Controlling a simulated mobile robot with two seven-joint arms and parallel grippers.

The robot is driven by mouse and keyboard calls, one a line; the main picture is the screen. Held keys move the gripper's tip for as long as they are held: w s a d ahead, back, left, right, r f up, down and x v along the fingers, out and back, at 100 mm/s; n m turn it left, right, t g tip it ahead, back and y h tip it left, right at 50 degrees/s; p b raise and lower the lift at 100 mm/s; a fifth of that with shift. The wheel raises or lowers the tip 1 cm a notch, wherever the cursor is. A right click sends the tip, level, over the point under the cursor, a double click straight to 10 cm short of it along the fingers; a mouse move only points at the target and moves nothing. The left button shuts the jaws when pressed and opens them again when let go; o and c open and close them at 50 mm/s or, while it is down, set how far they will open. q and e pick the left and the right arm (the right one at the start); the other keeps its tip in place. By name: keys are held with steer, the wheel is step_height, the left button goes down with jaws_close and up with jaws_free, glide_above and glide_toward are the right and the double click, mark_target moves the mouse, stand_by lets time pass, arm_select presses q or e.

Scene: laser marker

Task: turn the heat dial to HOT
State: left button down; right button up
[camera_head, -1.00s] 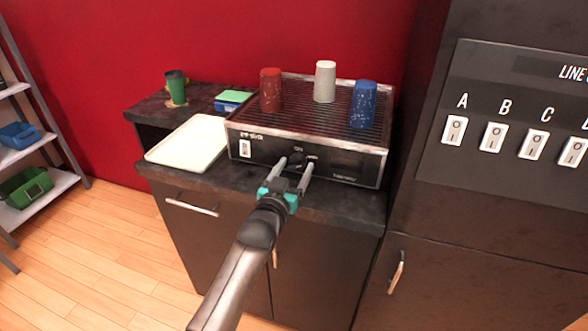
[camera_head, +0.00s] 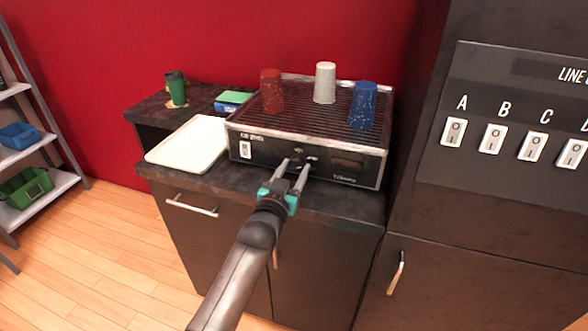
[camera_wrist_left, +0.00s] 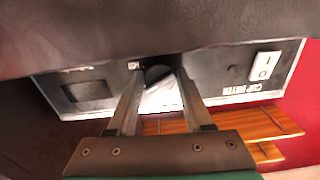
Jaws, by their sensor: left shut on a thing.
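The cup warmer (camera_head: 210,137) is a black box with a slatted top on the counter. Its heat dial (camera_wrist_left: 158,73) is a dark knob on the front panel, partly hidden by my fingers. My left gripper (camera_head: 297,165) reaches it from the front and is shut on it. In the left wrist view, the two fingers (camera_wrist_left: 156,85) stand on either side of the dial. A small white label shows beside it; I cannot clearly read it or tell the dial's pointing direction. My right gripper is not in view.
A white rocker switch (camera_head: 245,149) is on the warmer's left front. Red (camera_head: 271,91), white (camera_head: 325,82) and blue (camera_head: 363,105) cups stand on top. A white tray (camera_head: 190,145) lies left. A panel of lettered switches (camera_head: 493,138) is at the right.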

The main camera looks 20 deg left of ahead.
arm_select(q)
steer(key=m+p, duration=0.1)
steer(key=m, duration=0.1)
steer(key=shift+m, duration=0.4)
steer(key=m+p, duration=0.1)
steer(key=m, duration=0.1)
steer(key=shift+m, duration=0.4)
steer(key=m, duration=0.2)
steer(key=shift+m, duration=0.3)
steer(key=shift+a+m, duration=0.1)
steer(key=shift+m, duration=1.5)
steer(key=shift+c, duration=1.6)
jaws_free()
steer(key=shift+s, duration=0.1)
